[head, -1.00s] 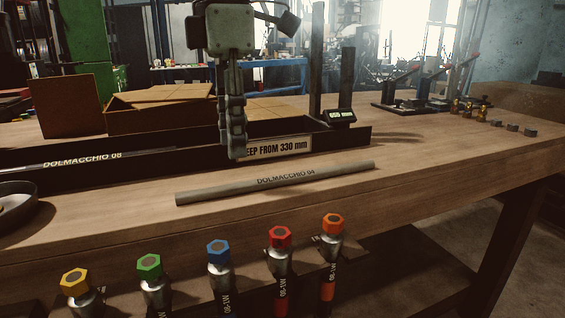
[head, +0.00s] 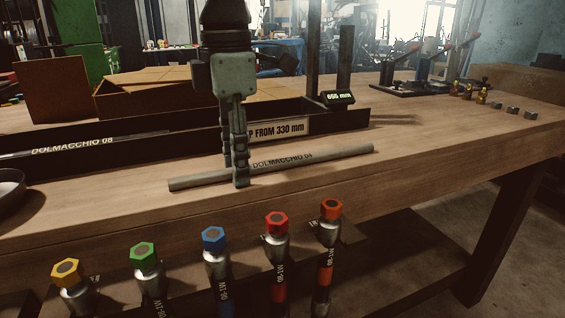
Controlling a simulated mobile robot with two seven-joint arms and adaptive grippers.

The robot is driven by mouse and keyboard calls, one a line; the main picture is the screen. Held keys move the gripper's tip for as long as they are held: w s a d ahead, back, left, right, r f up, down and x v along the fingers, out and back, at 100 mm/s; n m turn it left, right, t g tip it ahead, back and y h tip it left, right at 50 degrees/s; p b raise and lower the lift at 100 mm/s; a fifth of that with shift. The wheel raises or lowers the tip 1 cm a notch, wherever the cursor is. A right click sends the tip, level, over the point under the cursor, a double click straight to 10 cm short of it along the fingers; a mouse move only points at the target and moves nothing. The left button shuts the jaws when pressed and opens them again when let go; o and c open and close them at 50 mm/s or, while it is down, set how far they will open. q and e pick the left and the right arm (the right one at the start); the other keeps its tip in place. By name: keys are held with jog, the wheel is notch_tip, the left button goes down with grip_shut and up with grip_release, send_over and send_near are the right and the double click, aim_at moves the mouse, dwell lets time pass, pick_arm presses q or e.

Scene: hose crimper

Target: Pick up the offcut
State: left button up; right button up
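A grey length of hose marked DOLMACCHIO 04 (head: 318,159), which I take for the offcut, lies on the wooden bench in front of the long dark trough. My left gripper (head: 234,174) points down over its left half. One finger stands on the near side of the hose, and the other is behind it with its tip hidden. The fingers look apart, astride the hose; contact cannot be seen. A second hose marked DOLMACCHIO 08 (head: 110,145) lies in the trough at left. My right gripper is not in view.
A round dish (head: 10,190) sits at left. Several colour-capped fittings (head: 214,240) line the front.

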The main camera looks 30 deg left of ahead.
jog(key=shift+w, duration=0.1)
pick_arm(q)
grip_shut()
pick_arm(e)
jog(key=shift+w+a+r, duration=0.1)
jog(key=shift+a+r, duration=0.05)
pick_arm(q)
jog(key=shift+r, duration=0.15)
